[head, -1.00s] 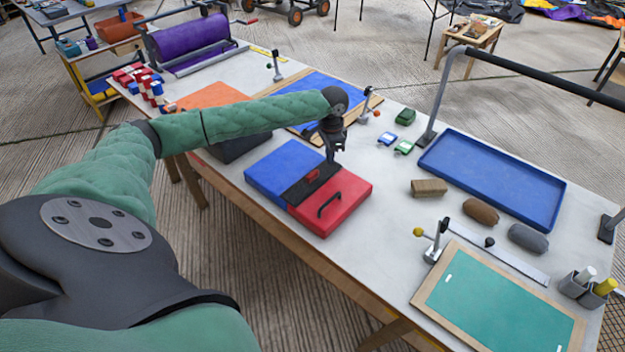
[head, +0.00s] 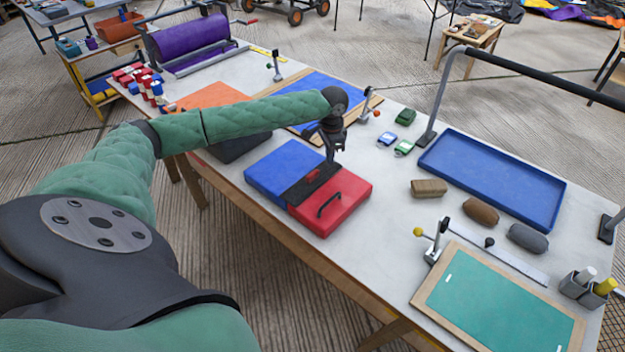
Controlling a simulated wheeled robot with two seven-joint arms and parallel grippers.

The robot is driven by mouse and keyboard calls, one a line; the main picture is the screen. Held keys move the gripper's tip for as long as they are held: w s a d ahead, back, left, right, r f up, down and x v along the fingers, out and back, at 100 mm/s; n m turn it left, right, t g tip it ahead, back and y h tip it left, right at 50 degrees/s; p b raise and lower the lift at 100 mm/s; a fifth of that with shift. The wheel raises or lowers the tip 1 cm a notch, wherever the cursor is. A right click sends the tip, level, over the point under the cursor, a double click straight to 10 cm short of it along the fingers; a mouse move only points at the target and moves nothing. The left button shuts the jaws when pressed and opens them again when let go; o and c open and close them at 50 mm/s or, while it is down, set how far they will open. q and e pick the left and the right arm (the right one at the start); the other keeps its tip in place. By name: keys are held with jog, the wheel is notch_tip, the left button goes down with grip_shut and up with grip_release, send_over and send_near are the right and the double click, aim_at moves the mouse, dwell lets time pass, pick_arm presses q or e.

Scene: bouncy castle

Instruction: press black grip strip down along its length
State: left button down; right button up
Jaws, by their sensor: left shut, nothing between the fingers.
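The black grip strip (head: 304,188) lies across the seam between a blue panel (head: 281,167) and a red panel (head: 335,208) on the white table. A small red piece (head: 311,176) sits on the strip near its far end. My left gripper (head: 331,158) points down at the strip's far end. Its fingers are shut with nothing between them. I cannot tell whether the fingertips touch the strip. The red panel carries a black handle (head: 329,204). My right gripper is not in view.
A blue tray (head: 462,222) is on the right, with a tan block (head: 429,188), brown pad (head: 481,211) and grey pad (head: 528,238) before it. A teal framed board (head: 500,305) is at the front right. A black-topped rail (head: 560,80) stands behind.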

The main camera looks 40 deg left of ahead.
pick_arm(q)
jog(key=shift+f, duration=0.9)
dwell(0.7)
jog(key=shift+r+p, duration=2.95)
jog(key=shift+r, duration=0.05)
jog(key=shift+r, duration=0.1)
